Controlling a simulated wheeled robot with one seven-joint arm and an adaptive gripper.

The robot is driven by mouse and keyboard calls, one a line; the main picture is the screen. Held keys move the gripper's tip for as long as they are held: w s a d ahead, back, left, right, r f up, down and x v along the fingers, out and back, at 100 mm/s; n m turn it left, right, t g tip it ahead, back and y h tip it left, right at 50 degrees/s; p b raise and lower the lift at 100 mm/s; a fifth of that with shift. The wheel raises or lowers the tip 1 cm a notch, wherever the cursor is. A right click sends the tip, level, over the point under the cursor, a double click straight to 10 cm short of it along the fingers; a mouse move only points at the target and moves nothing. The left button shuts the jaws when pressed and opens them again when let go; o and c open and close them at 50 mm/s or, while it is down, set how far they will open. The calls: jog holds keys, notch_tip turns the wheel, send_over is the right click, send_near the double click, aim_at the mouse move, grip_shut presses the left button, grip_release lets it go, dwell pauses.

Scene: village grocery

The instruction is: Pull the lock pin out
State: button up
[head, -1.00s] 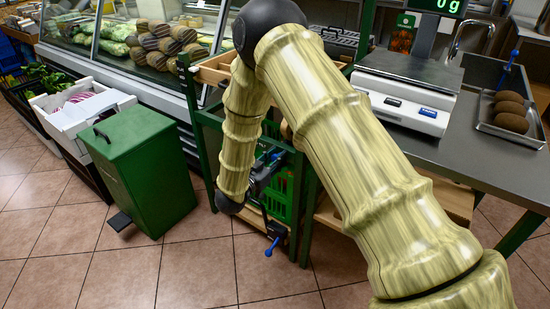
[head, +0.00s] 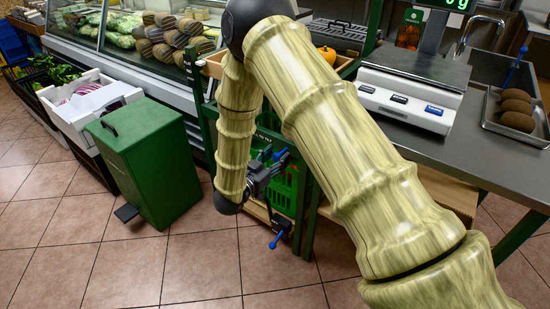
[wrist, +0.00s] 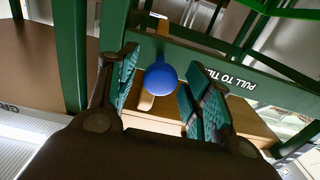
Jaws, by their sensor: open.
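The lock pin shows as a round blue knob (wrist: 160,78) in the wrist view, in front of a green frame bar lettered "PULL TO TILT". My gripper (wrist: 168,90) is open, with one teal-padded finger on each side of the knob. A gap shows between the knob and each finger. In the head view my gripper (head: 268,170) is low at the green frame of the stand, with a blue knob (head: 280,155) right by it. My arm hides part of the frame there. The pin's shaft is mostly hidden behind the knob.
A second blue-ended handle (head: 278,240) hangs lower on the stand. A green crate (head: 284,190) sits inside the frame. A green pedal bin (head: 145,165) stands to the left, and a steel counter with a scale (head: 410,98) to the right. Tiled floor in front is free.

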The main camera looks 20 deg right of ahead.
jog(key=shift+a, duration=0.15)
jog(key=v, duration=1.1)
jog(key=shift+s+a, duration=0.25)
jog(key=shift+a, duration=0.05)
jog(key=shift+f, duration=0.1)
